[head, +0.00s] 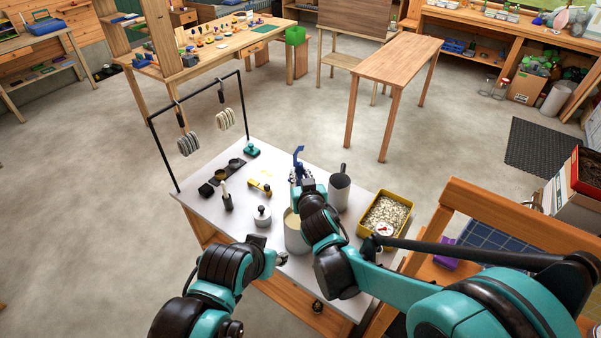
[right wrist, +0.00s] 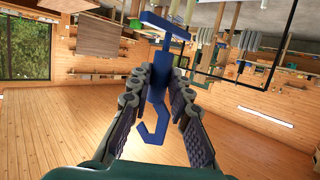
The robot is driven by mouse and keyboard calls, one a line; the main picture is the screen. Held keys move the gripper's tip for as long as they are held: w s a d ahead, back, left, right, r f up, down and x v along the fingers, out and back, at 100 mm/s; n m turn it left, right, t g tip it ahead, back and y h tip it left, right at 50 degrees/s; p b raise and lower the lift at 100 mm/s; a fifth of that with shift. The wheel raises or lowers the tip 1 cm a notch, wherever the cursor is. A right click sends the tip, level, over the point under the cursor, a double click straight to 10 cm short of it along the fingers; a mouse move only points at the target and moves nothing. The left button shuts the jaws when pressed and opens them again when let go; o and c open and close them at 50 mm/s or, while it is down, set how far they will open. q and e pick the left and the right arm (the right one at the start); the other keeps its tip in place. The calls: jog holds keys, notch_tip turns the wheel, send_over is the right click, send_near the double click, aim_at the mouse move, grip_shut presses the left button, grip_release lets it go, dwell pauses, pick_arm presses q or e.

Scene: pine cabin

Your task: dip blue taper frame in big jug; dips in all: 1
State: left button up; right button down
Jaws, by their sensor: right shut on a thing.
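The blue taper frame (head: 298,153) is held in my right gripper (head: 300,175) above the white-topped table. In the right wrist view, the fingers (right wrist: 160,85) close on its blue shank (right wrist: 157,88), with a hook at one end and a crossbar at the other. A wide pale jug (head: 291,240) with cream contents stands in front, partly hidden by my right arm. A grey jug (head: 339,192) stands to the right of the gripper. I cannot tell which is the big jug. My left gripper (head: 281,258) is low near the table's front edge, its fingers unclear.
A black rack (head: 161,150) at the left holds hanging pale taper sets (head: 188,144). A yellow bin of pale pellets (head: 385,213) stands at the right. Small dark pots (head: 236,164), a yellow item (head: 260,187) and a weight-like knob (head: 262,215) sit on the table.

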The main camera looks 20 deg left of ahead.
jog(key=shift+s, duration=0.1)
jog(key=shift+s+f, duration=0.1)
dwell(0.3)
jog(key=shift+d+f+b, duration=0.1)
jog(key=shift+b, duration=0.2)
jog(key=shift+f+b, duration=0.3)
notch_tip(320, 180, down, 15)
jog(key=b, duration=1.3)
jog(key=shift+r, duration=0.1)
notch_tip(320, 180, up, 16)
jog(key=p, duration=1.1)
dwell(3.1)
